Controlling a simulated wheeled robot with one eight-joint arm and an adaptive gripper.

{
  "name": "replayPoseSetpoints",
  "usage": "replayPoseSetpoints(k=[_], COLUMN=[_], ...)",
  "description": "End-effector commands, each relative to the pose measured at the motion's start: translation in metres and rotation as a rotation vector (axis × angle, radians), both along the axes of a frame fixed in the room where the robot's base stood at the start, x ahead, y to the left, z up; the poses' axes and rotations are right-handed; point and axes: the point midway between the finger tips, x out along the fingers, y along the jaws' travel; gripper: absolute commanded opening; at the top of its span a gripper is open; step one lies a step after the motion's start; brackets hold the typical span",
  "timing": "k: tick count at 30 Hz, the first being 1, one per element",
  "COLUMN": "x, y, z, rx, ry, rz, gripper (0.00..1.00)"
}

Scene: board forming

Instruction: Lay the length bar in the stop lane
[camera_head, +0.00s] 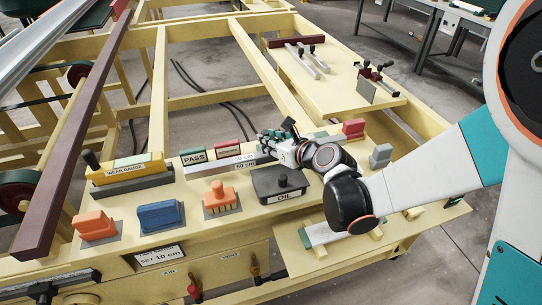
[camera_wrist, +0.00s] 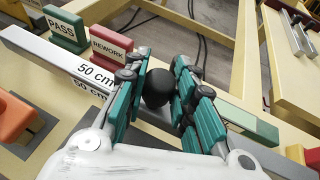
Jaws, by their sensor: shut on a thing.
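The length bar (camera_wrist: 47,55) is long and pale, labelled 50 cm, with a green part toward its right end. In the head view the bar (camera_head: 220,163) lies along the back of the near bench, behind the oil box. A black round knob (camera_wrist: 158,84) stands between the teal fingers of my gripper (camera_wrist: 157,68), which are closed on it. In the head view my gripper (camera_head: 280,142) reaches in from the right and hides the bar's middle. I cannot say for certain which place is the stop lane.
PASS (camera_head: 194,156) and REWORK (camera_head: 227,148) blocks stand just behind the bar. The black oil box (camera_head: 279,185), an orange-handled block (camera_head: 220,198), a blue block (camera_head: 160,216) and the wear gauge (camera_head: 127,169) crowd the bench. A far board (camera_head: 338,88) carries rails with black knobs.

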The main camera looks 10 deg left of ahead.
Motion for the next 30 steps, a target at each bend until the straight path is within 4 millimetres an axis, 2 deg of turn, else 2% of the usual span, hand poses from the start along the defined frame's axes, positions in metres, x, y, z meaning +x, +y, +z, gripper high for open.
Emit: replayPoseSetpoints(k=[11,24,25,27,30], x=[0.0,0.0,0.0,0.0,0.0], y=[0.0,0.0,0.0,0.0,0.0], z=[-0.041,-0.045,-0.045,-0.044,-0.044], rx=[0.001,0.001,0.0,0.0,0.0], ry=[0.0,-0.001,0.0,0.0,0.0], rz=[0.0,0.0,0.0,0.0,0.0], gripper=[0.0,0.0,0.31,0.44,0.44])
